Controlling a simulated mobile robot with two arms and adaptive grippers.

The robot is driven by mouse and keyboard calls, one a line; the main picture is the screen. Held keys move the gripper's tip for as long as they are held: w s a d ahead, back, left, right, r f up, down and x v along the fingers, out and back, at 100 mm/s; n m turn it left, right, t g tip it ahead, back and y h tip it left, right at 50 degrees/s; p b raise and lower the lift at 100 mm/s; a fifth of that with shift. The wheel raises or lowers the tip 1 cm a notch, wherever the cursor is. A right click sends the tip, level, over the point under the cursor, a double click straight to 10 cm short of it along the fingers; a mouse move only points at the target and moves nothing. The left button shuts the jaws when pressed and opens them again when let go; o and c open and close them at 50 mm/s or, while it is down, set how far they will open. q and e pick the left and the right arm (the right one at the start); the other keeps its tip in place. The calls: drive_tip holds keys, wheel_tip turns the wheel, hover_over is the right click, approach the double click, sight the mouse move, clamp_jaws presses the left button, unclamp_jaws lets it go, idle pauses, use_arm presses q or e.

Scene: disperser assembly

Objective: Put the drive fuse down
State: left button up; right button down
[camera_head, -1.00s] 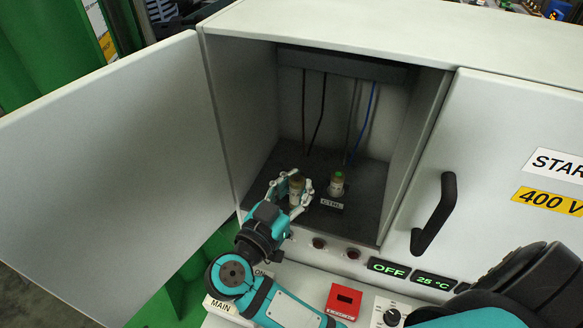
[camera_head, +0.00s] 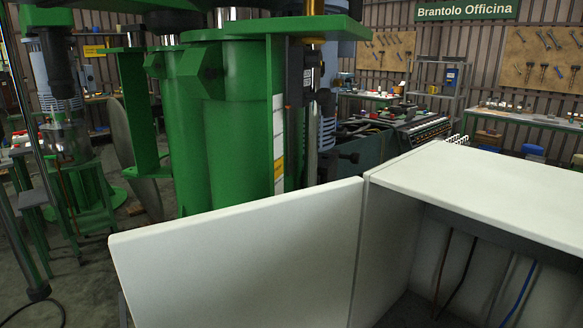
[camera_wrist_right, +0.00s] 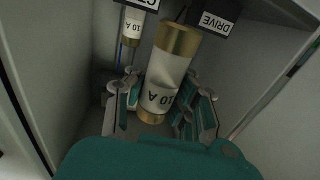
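The drive fuse (camera_wrist_right: 169,76) shows in the right wrist view as a pale cylinder with brass end caps and an upside-down "10 A" mark. It lies slanted between the two fingers of my right gripper (camera_wrist_right: 160,104). The fingers are against its sides, and the gripper looks shut on it. The DRIVE label (camera_wrist_right: 214,20) is just beyond it at the top right; whether the fuse touches its holder is hidden. A second, smaller-looking fuse (camera_wrist_right: 132,26) stands at the other label. The head view shows neither gripper.
The cabinet's open door (camera_head: 240,255) spans the lower middle of the head view. The cabinet (camera_head: 490,190) is at the right, with dark and blue wires inside. A green machine (camera_head: 235,120) stands behind the door. Cabinet walls are close around my right gripper.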

drive_tip(key=n+t+y, duration=0.1)
drive_tip(key=n+y, duration=0.1)
drive_tip(key=y, duration=0.1)
drive_tip(key=a+f+n+t+y, duration=0.1)
drive_tip(key=n+y, duration=0.1)
drive_tip(key=y, duration=0.1)
drive_tip(key=f+n+t+y, duration=0.1)
drive_tip(key=n+t+y, duration=0.1)
drive_tip(key=y, duration=0.1)
drive_tip(key=shift+s+a+f+n+y, duration=0.2)
drive_tip(key=shift+a+n+y, duration=0.1)
drive_tip(key=shift+a+n, duration=0.1)
drive_tip(key=shift+s+a+n+y, duration=0.35)
drive_tip(key=shift+a+n+y, duration=0.4)
drive_tip(key=shift+y, duration=0.35)
drive_tip(key=shift+d, duration=0.15)
